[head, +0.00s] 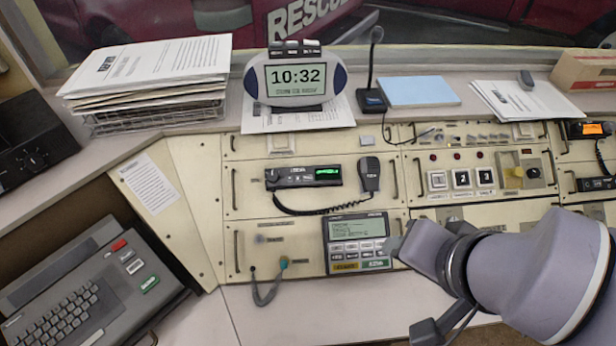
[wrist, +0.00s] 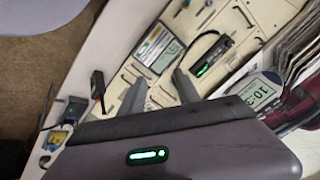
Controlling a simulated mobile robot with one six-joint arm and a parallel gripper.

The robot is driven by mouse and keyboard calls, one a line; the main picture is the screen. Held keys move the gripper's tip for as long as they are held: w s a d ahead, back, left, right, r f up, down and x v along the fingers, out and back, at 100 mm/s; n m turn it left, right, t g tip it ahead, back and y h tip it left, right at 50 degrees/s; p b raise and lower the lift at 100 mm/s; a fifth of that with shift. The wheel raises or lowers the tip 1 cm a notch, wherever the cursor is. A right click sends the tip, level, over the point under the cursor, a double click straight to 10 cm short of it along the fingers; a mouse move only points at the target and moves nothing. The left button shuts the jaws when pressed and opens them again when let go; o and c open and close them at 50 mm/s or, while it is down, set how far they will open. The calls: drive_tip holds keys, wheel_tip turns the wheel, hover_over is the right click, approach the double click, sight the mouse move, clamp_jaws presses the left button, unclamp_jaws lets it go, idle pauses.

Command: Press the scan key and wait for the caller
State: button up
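A keypad unit (head: 357,243) with a grey-green screen and rows of keys, the lowest yellow and green, is set in the lower cream panel in the head view. It also shows past my fingertips in the wrist view (wrist: 158,50). The key labels are too small to read surely, so I cannot tell which is the scan key. My gripper (head: 394,244) is at the unit's right edge in the head view; contact cannot be told. In the wrist view the two fingers of my gripper (wrist: 159,77) stand apart with nothing between them.
A radio (head: 303,177) with a green display and corded handset (head: 369,175) sits above the unit. A keyboard terminal (head: 85,285) is at lower left.

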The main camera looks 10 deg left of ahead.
clamp_jaws()
idle(1.4)
